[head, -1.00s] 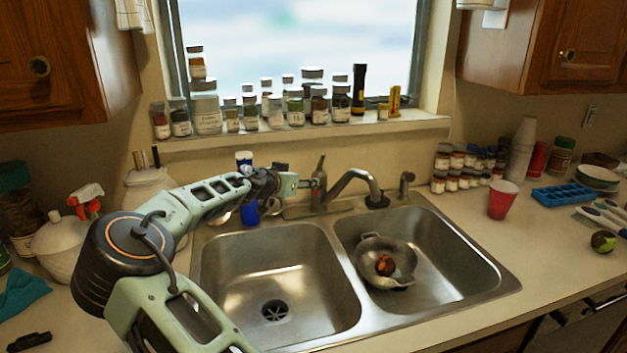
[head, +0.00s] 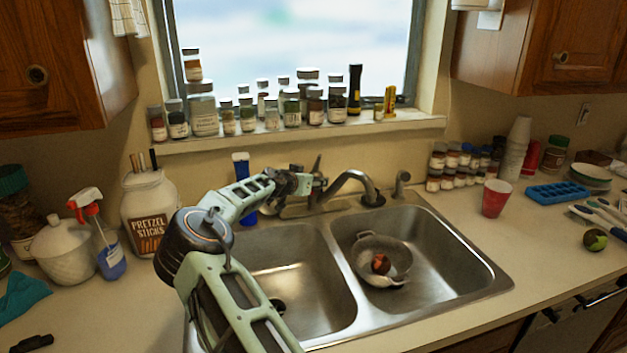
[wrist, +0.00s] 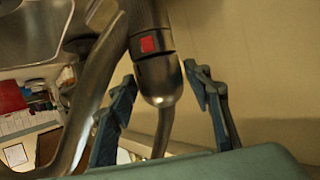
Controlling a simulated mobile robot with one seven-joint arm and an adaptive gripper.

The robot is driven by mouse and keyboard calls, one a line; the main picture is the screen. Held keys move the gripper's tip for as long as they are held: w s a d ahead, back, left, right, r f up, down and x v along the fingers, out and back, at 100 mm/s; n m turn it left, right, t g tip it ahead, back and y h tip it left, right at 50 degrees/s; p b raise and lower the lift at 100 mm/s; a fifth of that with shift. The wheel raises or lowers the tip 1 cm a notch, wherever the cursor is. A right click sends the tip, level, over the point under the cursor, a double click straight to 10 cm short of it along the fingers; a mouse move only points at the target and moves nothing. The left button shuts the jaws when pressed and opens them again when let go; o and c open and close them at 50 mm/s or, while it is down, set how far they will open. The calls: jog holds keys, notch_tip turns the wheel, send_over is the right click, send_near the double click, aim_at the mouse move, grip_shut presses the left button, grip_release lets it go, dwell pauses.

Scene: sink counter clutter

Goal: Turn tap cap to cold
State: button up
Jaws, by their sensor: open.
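The tap (head: 350,178) stands behind the double sink, its curved spout reaching to the right. Its metal cap (wrist: 158,82) shows in the wrist view with a red square marker above its rounded end. My gripper (wrist: 160,72) is open, one blue-grey finger on each side of the cap. A gap shows on the right side; I cannot tell whether the left finger touches. In the head view my gripper (head: 317,184) is at the tap's base and hides part of it. The tap's upright lever (head: 317,166) rises just behind it.
A blue bottle (head: 243,185) stands close behind my arm. The right basin holds a metal strainer (head: 365,268) with a reddish item. Spice jars (head: 247,113) line the windowsill. A pretzel jar (head: 150,215) and spray bottle (head: 108,250) stand at left.

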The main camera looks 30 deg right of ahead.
jog(key=c, duration=0.9)
jog(key=shift+d+f+b, duration=0.1)
jog(key=shift+f+b, duration=0.05)
jog(key=shift+b, duration=0.6)
jog(key=shift+s+d+n+t+y+b, duration=0.1)
jog(key=shift+s+n+t+y+b, duration=0.05)
jog(key=shift+n+t+y+b, duration=0.4)
jog(key=shift+s+d+n+t+y+b, duration=0.15)
jog(key=shift+n+t+y+b, duration=0.1)
jog(key=shift+n+t+b, duration=0.35)
jog(key=shift+s+n+t+y, duration=0.15)
jog(key=shift+n+t+y, duration=0.3)
jog(key=shift+n+y, duration=0.55)
jog(key=shift+n, duration=0.05)
jog(key=shift+a, duration=0.1)
